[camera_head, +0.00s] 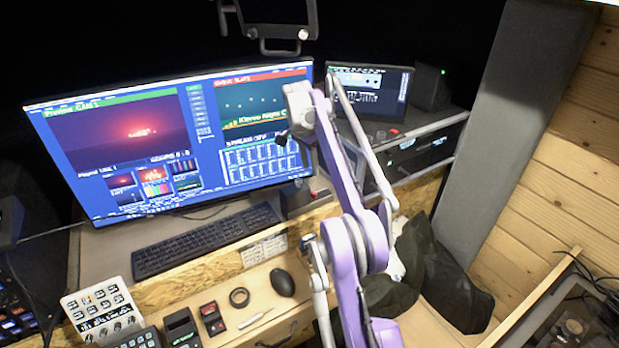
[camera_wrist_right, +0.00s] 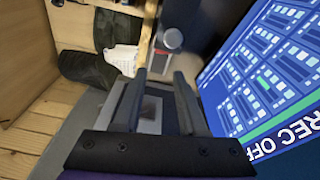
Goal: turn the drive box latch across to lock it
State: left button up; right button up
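My right arm rises in front of the big monitor in the head view, and its gripper is mostly hidden behind my purple arm link. In the right wrist view my right gripper (camera_wrist_right: 158,76) has its two dark fingers apart. A grey plate (camera_wrist_right: 150,114) shows beyond the gap; I see no contact. Past the fingertips is a round silver knob (camera_wrist_right: 172,39) with a red strip by it, against a dark box-like body (camera_wrist_right: 198,28). This may be the drive box and latch; I cannot tell for sure, nor how the latch is turned. My left gripper is out of view.
The big monitor (camera_head: 120,140) stands close beside the right gripper. A keyboard (camera_head: 205,240), mouse (camera_head: 282,282) and tape roll (camera_head: 239,297) lie on the desk. A smaller screen (camera_head: 370,90) stands at the back right. Dark fabric (camera_head: 455,290) lies right of my arm.

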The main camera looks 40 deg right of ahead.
jog(key=o, duration=0.4)
jog(key=shift+w+d+n+y, duration=0.3)
jog(key=shift+w+d+y, duration=0.05)
jog(key=shift+d+y, duration=0.55)
notch_tip(320, 180, down, 10)
jog(key=shift+s+a+r+b, duration=0.1)
jog(key=shift+s+a+b, duration=0.05)
jog(key=shift+b, duration=1.05)
jog(key=shift+f, duration=0.45)
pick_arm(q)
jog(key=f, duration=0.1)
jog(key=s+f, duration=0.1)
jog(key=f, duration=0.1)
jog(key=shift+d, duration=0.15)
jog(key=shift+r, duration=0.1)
pick_arm(e)
grip_shut()
